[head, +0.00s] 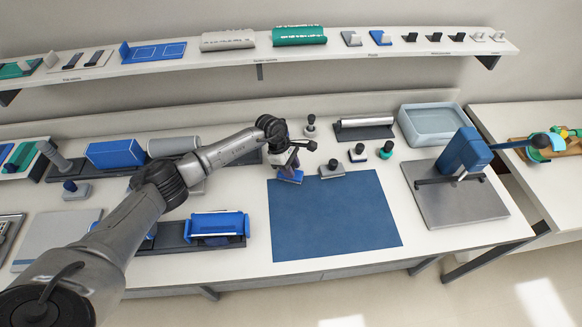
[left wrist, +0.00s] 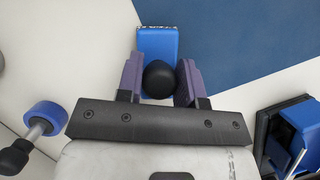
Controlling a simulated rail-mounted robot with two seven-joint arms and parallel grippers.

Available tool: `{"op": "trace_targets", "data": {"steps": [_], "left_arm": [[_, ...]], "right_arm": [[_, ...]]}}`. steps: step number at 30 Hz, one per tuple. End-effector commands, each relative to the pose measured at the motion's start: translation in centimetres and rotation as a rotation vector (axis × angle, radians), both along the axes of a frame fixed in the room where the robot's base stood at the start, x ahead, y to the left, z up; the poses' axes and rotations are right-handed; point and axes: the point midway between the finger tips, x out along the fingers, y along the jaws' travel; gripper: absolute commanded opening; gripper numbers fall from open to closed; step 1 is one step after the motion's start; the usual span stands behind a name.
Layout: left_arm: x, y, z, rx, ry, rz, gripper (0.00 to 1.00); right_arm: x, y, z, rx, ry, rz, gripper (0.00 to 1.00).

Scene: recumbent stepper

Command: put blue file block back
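A blue block (left wrist: 157,42) with a round black knob lies under my left gripper. In the head view this blue block (head: 290,177) is at the far left corner of the blue mat (head: 335,220). My left gripper (head: 288,168) points down over it; in the left wrist view its purple fingers (left wrist: 160,80) stand on both sides of the black knob, with no clear gap showing. I cannot tell whether they press on it, or whether the block touches the table. The rear shelf holds a grey holder (head: 351,39) and a blue holder (head: 381,38). My right gripper is out of view.
Close by stand a grey block (head: 332,169), small knobbed tools (head: 358,153) and a teal one (head: 386,150). A blue clamp-like device (head: 465,152) on a grey plate stands right, a pale tray (head: 432,124) behind it. The mat's middle is clear.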

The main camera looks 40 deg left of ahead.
Motion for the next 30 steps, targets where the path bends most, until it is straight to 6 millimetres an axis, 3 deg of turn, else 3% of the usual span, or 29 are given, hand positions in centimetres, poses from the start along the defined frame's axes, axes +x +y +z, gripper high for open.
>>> {"op": "trace_targets", "data": {"steps": [7,18,30], "left_arm": [[0.0,0.0,0.0,0.0,0.0,0.0,0.58],[0.0,0.1,0.7,0.0,-0.001,0.0,0.59],[-0.7,2.8,7.2,0.002,-0.002,0.0,0.59]], "right_arm": [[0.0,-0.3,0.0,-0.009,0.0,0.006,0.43],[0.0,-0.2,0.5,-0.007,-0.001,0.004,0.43],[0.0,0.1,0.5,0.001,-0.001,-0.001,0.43]]}}
